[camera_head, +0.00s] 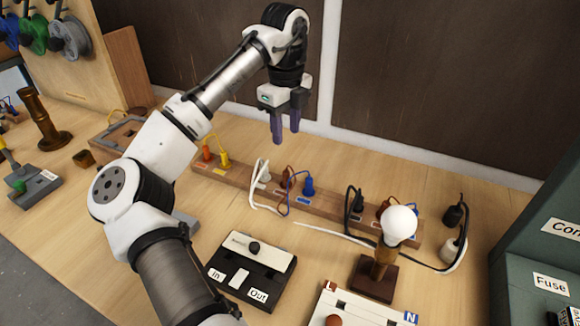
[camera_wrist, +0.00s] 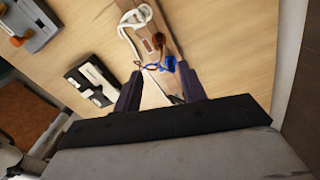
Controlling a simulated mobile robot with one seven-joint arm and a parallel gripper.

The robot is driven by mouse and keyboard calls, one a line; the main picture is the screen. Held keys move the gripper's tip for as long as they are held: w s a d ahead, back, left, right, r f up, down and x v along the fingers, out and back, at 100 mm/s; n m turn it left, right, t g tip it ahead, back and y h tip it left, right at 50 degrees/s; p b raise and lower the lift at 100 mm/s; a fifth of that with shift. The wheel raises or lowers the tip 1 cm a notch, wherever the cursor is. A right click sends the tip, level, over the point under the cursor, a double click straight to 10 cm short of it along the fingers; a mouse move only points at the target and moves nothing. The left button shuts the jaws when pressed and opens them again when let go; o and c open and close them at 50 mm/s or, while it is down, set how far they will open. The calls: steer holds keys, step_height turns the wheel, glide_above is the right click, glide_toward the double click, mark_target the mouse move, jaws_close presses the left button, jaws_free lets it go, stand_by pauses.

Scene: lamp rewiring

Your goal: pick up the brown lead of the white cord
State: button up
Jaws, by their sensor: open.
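The brown lead (camera_head: 287,176) of the white cord stands at the wooden strip (camera_head: 330,206), between the white plug-like end (camera_head: 264,171) and the blue lead (camera_head: 308,187). In the wrist view the brown lead (camera_wrist: 158,41) shows beyond my fingertips, with the blue lead (camera_wrist: 166,63) nearer them and the white cord (camera_wrist: 134,18) farther off. My gripper (camera_head: 286,137) is open and empty, pointing down, above the bench and apart from the leads. Its two dark fingers also show in the wrist view (camera_wrist: 160,73).
Orange and yellow leads (camera_head: 215,156) stand at the strip's left end. A lamp with a white bulb (camera_head: 398,224) stands at its right, beside black leads (camera_head: 357,200). A black In/Out box (camera_head: 228,271) lies in front. A dark panel (camera_head: 430,80) rises behind the bench.

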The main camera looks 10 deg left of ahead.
mark_target(286, 172)
step_height(286, 172, down, 8)
steer(key=shift+s+r+p, duration=0.1)
steer(key=shift+s+p, duration=0.05)
steer(key=shift+p, duration=0.25)
steer(key=shift+f+p, duration=1)
steer(key=shift+f, duration=1.8)
jaws_close()
